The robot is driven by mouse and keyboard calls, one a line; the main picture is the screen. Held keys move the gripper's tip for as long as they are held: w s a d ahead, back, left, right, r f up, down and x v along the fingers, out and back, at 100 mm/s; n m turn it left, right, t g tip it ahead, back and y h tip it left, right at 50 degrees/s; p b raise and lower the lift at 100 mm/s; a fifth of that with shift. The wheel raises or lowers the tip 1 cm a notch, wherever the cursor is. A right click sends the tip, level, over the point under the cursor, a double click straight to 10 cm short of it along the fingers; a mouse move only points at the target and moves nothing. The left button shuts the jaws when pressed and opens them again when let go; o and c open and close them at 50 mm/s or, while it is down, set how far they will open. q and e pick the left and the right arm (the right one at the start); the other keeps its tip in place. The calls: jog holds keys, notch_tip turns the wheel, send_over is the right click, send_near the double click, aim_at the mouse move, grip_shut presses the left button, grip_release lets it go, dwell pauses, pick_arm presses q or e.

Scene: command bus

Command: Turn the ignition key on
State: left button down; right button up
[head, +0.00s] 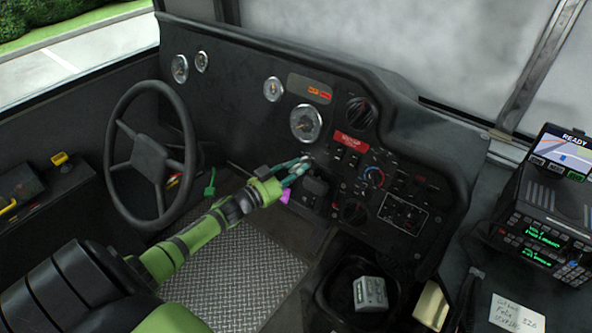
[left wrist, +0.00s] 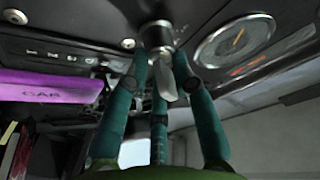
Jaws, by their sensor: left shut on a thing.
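The ignition key (left wrist: 167,84) is a small silver piece hanging from a round metal ignition lock (left wrist: 157,34) in the left wrist view. My left gripper (head: 303,161) reaches the dark dashboard below the large gauge in the head view. Its teal fingers (left wrist: 161,62) are around the key and shut on it, just under the lock. In the head view the fingers hide the key, and its exact angle is hard to tell. My right gripper is not in view.
The steering wheel (head: 151,154) stands left of my left arm. A large gauge (head: 306,123) and a red-labelled switch panel (head: 350,143) are close to the gripper. A purple tag (left wrist: 45,86) hangs nearby. A radio console (head: 545,225) stands far right.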

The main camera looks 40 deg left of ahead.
pick_arm(q)
jog(key=shift+w+a+r+m+h, duration=0.15)
jog(key=shift+r+m, duration=0.1)
jog(key=shift+m, duration=0.15)
jog(key=shift+a+r+m+h, duration=0.1)
jog(key=shift+r+m+h, duration=0.1)
jog(key=shift+m, duration=0.2)
jog(key=c, duration=1.3)
grip_release()
jog(key=shift+o, duration=0.2)
jog(key=shift+d, duration=0.1)
jog(key=shift+f, duration=0.1)
jog(key=v, duration=1.2)
